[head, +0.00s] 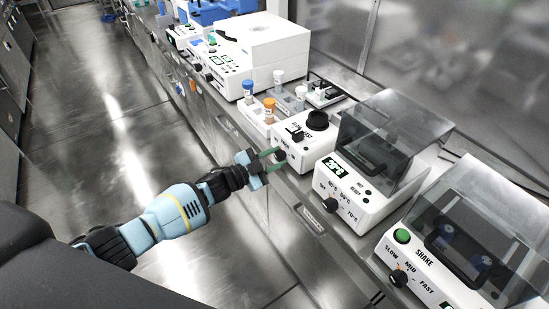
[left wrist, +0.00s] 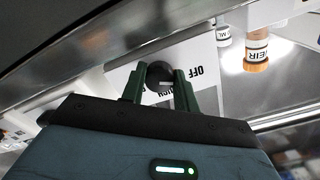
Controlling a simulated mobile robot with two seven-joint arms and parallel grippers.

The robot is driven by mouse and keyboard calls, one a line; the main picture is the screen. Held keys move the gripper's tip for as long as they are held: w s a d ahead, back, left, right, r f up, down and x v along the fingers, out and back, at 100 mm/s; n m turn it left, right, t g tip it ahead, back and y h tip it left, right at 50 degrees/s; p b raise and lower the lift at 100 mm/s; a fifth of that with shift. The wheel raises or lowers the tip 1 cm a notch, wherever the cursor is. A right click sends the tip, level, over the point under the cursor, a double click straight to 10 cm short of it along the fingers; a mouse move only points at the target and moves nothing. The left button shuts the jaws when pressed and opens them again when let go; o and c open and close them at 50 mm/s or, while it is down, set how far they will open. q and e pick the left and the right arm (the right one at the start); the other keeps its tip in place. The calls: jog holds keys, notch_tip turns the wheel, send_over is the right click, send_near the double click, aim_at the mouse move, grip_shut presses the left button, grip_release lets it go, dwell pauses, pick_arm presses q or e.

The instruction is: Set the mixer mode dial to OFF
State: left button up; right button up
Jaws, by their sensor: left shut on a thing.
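The mixer (head: 303,152) is a small white box with a black round top, on the bench in the middle of the head view. Its black mode dial (left wrist: 158,76) is on the front face, seen in the left wrist view. The OFF label (left wrist: 197,72) appears upside down to the right of the dial. Another label below the dial is partly hidden by my gripper. My left gripper (head: 275,158) reaches the mixer's front from the left. Its green fingers (left wrist: 160,88) are shut on the dial, one on each side. The dial's exact pointing is hard to tell. My right gripper is not in view.
A white heater with a clear lid (head: 372,165) and a shaker (head: 447,258) stand to the right of the mixer. Capped vials, one orange-topped (head: 269,108), stand behind it. A large white instrument (head: 255,55) is farther back. The floor at left is clear.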

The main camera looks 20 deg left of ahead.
pick_arm(q)
jog(key=o, duration=1)
jog(key=shift+c, duration=0.2)
jog(key=shift+s, duration=0.1)
jog(key=v, duration=0.7)
jog(key=shift+s+a+p, duration=0.25)
jog(key=shift+p, duration=0.05)
